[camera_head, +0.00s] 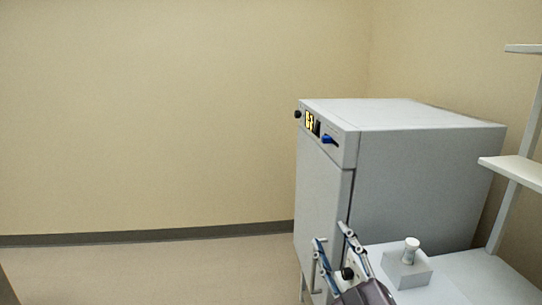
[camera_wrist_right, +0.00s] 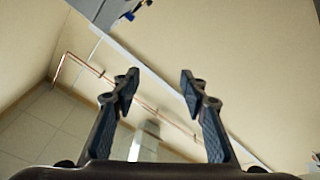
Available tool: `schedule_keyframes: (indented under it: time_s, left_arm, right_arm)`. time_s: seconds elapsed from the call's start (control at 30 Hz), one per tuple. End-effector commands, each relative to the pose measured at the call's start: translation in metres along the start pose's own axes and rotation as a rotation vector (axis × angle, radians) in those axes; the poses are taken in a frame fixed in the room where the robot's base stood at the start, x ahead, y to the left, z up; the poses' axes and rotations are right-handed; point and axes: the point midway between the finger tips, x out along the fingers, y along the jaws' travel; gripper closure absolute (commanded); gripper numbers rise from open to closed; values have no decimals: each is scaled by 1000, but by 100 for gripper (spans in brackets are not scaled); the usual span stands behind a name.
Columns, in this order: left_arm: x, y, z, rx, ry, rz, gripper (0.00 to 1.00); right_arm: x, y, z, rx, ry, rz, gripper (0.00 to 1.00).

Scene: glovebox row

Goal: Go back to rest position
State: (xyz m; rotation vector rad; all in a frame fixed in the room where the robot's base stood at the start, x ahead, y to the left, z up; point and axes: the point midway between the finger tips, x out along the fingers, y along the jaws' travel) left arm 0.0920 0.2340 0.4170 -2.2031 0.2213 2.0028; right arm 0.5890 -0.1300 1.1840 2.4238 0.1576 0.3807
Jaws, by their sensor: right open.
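My right gripper (camera_head: 332,242) is in the lower right of the head view, in front of the grey cabinet and at the left end of the white bench. Its two fingers are spread apart with nothing between them. The right wrist view shows the same open fingers (camera_wrist_right: 157,85) against the wall and ceiling, and they touch nothing there. My left gripper does not show in either view.
A grey cabinet (camera_head: 420,180) with a blue handle and yellow display stands at the right. A small white block (camera_head: 407,272) with a white-capped piece on it sits on the bench (camera_head: 470,290). A shelf (camera_head: 515,170) is at the far right. The floor (camera_head: 150,275) at left is clear.

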Motion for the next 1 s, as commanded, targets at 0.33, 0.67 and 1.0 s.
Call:
schedule_keyframes:
  time_s: [0.33, 0.67, 1.0]
  left_arm:
    - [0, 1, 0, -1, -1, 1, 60]
    - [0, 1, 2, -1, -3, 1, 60]
    - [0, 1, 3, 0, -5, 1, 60]
  right_arm:
    - [-170, -90, 180, 365, -822, -189, 60]
    - [-326, -149, 208, 525, -1286, -383, 60]
    - [-389, -197, 237, 571, -1473, -484, 60]
